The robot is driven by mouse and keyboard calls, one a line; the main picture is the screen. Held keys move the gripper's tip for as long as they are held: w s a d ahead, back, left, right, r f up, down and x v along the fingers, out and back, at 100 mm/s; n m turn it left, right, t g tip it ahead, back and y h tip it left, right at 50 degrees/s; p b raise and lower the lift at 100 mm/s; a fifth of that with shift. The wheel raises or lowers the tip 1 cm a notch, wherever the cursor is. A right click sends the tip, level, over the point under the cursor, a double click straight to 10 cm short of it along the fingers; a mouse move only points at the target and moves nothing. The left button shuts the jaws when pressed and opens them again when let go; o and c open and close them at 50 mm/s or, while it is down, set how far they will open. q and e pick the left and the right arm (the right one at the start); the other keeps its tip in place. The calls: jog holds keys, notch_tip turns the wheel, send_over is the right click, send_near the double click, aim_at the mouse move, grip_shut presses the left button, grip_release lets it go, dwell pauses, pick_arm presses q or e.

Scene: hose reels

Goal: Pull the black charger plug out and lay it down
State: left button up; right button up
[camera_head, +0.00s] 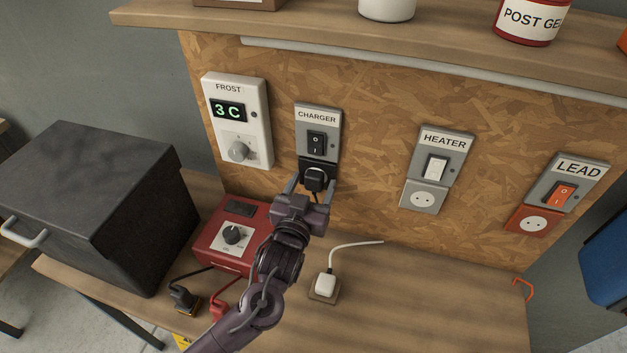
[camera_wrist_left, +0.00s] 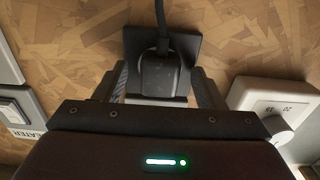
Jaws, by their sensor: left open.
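The black charger plug (camera_head: 314,179) sits in the black socket (camera_head: 318,164) below the switch plate marked CHARGER (camera_head: 318,120). In the left wrist view the plug (camera_wrist_left: 157,75) shows with its cord running up the picture, against the dark socket plate (camera_wrist_left: 187,50). My left gripper (camera_head: 312,186) is at the plug, with one finger on each side of it. In the left wrist view the gripper (camera_wrist_left: 158,85) is open around the plug, with gaps between fingers and plug. My right gripper is not in view.
A red box (camera_head: 215,240) with a knob stands left of my left arm. A white plug (camera_head: 325,284) lies on a small block on the bench. HEATER (camera_head: 437,165) and LEAD (camera_head: 568,185) sockets are to the right. The bench (camera_head: 430,300) at right is mostly clear.

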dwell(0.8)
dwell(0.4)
pick_arm(q)
grip_shut()
dwell(0.3)
jog(key=shift+s+p, duration=0.15)
jog(key=shift+p, duration=0.2)
jog(key=shift+s+a, duration=0.1)
jog(key=shift+s, duration=0.05)
jog(key=shift+s+a+p, duration=0.25)
jog(key=shift+s+p, duration=0.1)
jog(key=shift+s, duration=0.3)
jog(key=shift+p+v, duration=0.9)
jog(key=shift+v, duration=1.15)
